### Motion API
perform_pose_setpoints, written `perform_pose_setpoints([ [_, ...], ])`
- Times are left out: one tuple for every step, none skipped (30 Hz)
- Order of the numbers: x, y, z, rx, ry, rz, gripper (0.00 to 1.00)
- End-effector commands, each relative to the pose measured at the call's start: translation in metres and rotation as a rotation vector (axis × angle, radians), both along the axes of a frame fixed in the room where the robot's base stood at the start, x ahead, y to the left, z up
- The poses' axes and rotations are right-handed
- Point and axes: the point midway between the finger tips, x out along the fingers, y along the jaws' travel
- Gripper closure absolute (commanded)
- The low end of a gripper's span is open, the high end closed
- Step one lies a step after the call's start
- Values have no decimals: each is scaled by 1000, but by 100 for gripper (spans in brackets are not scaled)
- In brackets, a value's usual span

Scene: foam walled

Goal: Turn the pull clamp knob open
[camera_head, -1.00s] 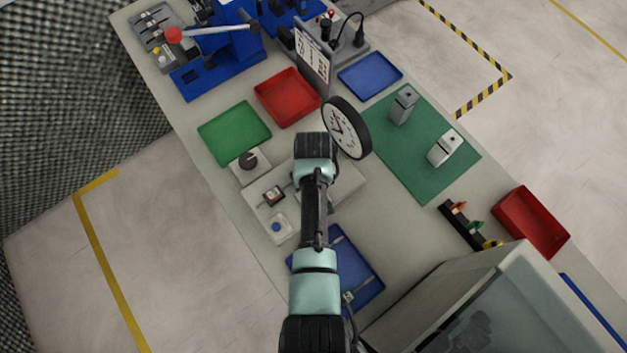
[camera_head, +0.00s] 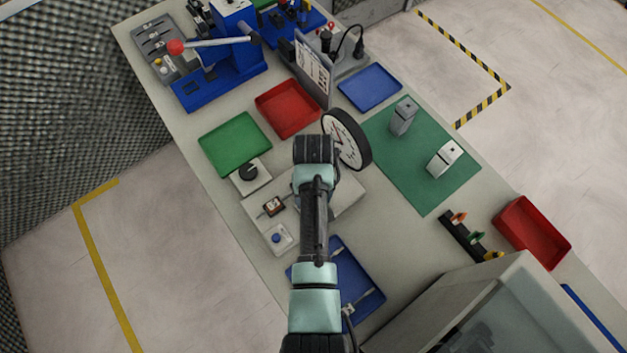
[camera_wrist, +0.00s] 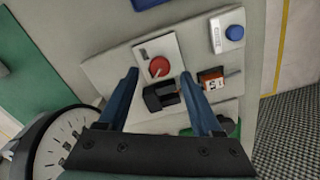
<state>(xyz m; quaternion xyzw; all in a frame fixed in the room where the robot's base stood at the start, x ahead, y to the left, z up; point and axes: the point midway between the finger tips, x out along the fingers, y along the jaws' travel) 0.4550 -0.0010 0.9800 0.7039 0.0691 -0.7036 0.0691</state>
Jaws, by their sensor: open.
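In the wrist view a round red knob (camera_wrist: 159,67) sits on a pale square plate, with a black block (camera_wrist: 160,97) just below it. My gripper (camera_wrist: 160,74) is open, its two blue fingers apart on either side of the knob and block in the picture. Nothing is held, and I cannot tell whether a finger touches anything. Right of it is a small orange-and-black unit with a metal rod (camera_wrist: 212,80); it also shows in the head view (camera_head: 273,205). I cannot tell for sure which part is the pull clamp. My arm hides the red knob in the head view.
A blue button (camera_wrist: 234,33) stands on a pale block near the panel's edge. A black dial (camera_head: 249,170) on a white box is beside the green tray (camera_head: 234,144). A large round gauge (camera_head: 346,138) stands close to my arm. A blue tray (camera_head: 350,265) lies beneath the arm.

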Motion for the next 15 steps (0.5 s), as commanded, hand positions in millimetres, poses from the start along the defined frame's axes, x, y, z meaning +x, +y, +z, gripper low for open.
perform_pose_setpoints([
  [2,0,10,0,-6,0,34],
  [1,0,16,0,-5,0,34],
  [1,0,24,0,-5,0,34],
  [1,0,31,0,-6,0,34],
  [2,0,37,-1,-7,0,34],
  [2,0,45,-1,-6,0,34],
  [1,0,51,0,-6,0,34],
  [2,0,57,0,-6,0,34],
  [1,0,65,0,-5,0,34],
  [1,0,71,0,-6,0,34],
  [1,0,75,0,-5,0,34],
  [1,0,81,0,-4,0,34],
  [1,0,85,0,-4,0,34],
  [1,0,88,0,-3,0,34],
  [1,0,92,0,-4,0,34],
])
